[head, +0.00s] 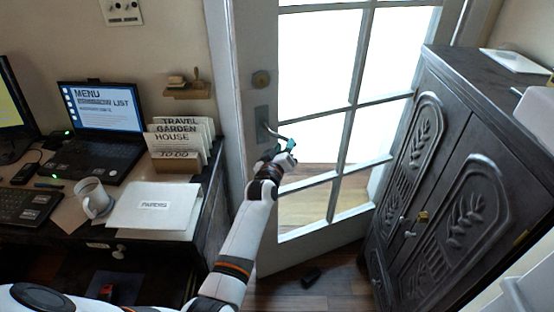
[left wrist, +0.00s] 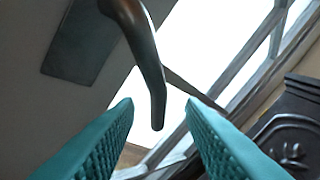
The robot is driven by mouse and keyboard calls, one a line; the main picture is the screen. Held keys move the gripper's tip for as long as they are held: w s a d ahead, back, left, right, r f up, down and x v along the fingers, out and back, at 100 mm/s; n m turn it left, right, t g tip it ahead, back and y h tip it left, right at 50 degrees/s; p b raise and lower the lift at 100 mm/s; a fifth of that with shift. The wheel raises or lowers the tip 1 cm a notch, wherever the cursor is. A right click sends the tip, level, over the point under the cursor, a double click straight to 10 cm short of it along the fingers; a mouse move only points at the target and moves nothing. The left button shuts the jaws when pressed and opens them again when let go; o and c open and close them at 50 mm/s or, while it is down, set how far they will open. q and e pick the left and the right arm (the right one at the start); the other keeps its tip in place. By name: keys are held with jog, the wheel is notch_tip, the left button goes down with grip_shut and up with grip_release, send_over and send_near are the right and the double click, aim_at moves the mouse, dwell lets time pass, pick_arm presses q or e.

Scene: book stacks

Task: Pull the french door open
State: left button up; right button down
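The french door (head: 262,213) is white with several glass panes and stands behind my left gripper. Its metal lever handle (head: 270,132) sits on a grey plate (head: 261,118) near the door's left edge, below a round brass knob. My left gripper (head: 284,154) is at the free end of the lever. In the left wrist view, the handle (left wrist: 150,62) hangs down between the two teal fingers (left wrist: 160,108). The fingers are apart, with a gap on each side of the lever. I cannot tell whether the door is ajar. My right gripper is out of view.
A dark carved cabinet (head: 450,180) stands close on the right of the door. A desk on the left holds a laptop (head: 98,125), a mug (head: 94,198), papers (head: 150,212) and file folders. A small black object (head: 311,277) lies on the wooden floor before the door.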

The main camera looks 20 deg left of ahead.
pick_arm(q)
jog(key=s, duration=0.7)
jog(key=shift+d, duration=0.35)
jog(key=shift+w, duration=0.1)
jog(key=s+d+f+m+g+h, duration=0.1)
jog(key=s+d+f+m+g, duration=0.15)
jog(key=s+f, duration=0.65)
jog(key=s+d+f+m+g+h, duration=0.1)
jog(key=s+d+f+g, duration=0.15)
jog(key=f, duration=1.25)
jog(key=s+d+f+m+g+h, duration=0.1)
jog(key=s+f+m+g, duration=0.15)
jog(key=s+f, duration=0.65)
jog(key=s+f+m+g, duration=0.1)
jog(key=s+f+g, duration=0.2)
jog(key=s+f, duration=0.4)
jog(key=s+a+f+m+g, duration=0.1)
jog(key=s+f, duration=0.5)
jog(key=s, duration=1)
jog(key=s+a+f+m+g, duration=0.1)
jog(key=s+f+g, duration=0.4)
jog(key=s, duration=0.7)
notch_tip(320, 180, down, 3)
jog(key=shift+s+a+r+m+y, duration=0.2)
jog(key=shift+m+y, duration=0.2)
jog(key=shift+m, duration=0.5)
